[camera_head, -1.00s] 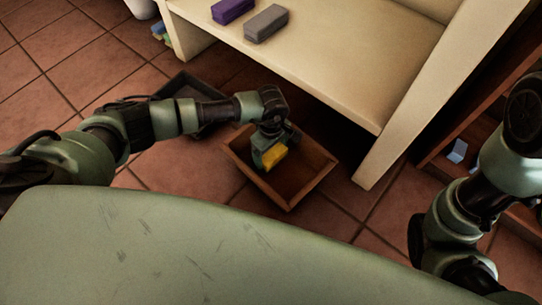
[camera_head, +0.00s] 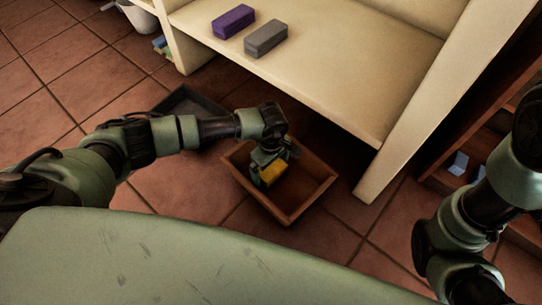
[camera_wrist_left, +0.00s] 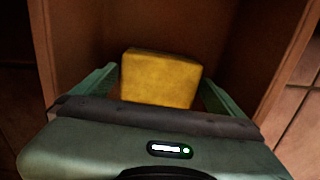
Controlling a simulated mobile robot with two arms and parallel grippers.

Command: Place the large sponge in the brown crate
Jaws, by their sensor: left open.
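The large yellow sponge (camera_head: 272,174) is inside the brown crate (camera_head: 312,198), which stands on the tiled floor below the bench. My left gripper (camera_head: 266,176) reaches down into the crate. In the left wrist view the sponge (camera_wrist_left: 161,78) sits between the two green fingers, with a gap showing on each side. The fingers are open, one on either side of it. The crate's walls (camera_wrist_left: 85,30) rise around them. The sponge's underside is hidden. My right arm shows at the right edge, but its gripper is not visible.
A beige bench (camera_head: 345,95) stands just behind the crate, with a purple block (camera_head: 233,21) and a grey block (camera_head: 265,37) on it. A dark tray (camera_head: 188,103) lies left of the crate, partly behind my arm. Brown shelving (camera_head: 440,175) stands at right.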

